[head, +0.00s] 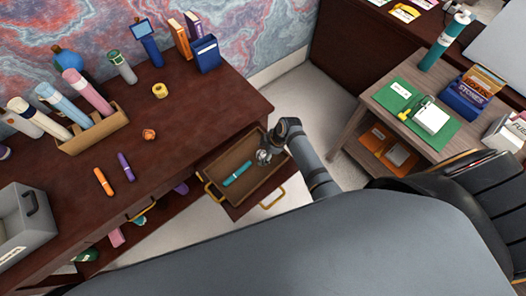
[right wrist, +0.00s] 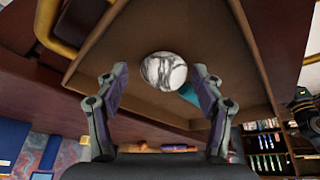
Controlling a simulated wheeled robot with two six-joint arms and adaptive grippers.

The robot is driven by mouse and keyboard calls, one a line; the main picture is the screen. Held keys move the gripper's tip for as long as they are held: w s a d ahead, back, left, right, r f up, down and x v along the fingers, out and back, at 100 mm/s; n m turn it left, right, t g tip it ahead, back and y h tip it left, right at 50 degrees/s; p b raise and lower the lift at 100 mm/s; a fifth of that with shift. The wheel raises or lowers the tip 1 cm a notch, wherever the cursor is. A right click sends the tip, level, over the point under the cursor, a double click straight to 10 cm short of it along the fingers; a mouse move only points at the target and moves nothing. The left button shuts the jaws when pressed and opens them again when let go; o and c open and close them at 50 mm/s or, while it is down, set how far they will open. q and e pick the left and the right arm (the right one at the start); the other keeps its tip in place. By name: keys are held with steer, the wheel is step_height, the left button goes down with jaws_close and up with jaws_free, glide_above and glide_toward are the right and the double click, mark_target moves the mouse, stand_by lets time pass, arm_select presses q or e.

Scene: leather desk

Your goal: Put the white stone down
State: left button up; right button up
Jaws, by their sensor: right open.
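The white stone (right wrist: 164,71), round with grey marbling, lies in the open drawer (head: 229,162) in the right wrist view. My right gripper (right wrist: 160,82) is open, with its two fingers apart on either side of the stone. A gap shows between the stone and each finger; whether the stone touches the drawer floor is hard to tell. In the head view the right gripper (head: 268,151) reaches into the drawer's right end, largely covering the stone. A teal marker (head: 237,174) lies in the drawer left of it. My left gripper is not in view.
The drawer has brass handles (head: 272,198) at its front. A side table (head: 385,122) with boxes stands at right, beyond open floor.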

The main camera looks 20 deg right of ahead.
steer(key=shift+r, duration=0.4)
steer(key=v, duration=1.1)
steer(key=shift+r, duration=0.3)
steer(key=shift+d, duration=0.15)
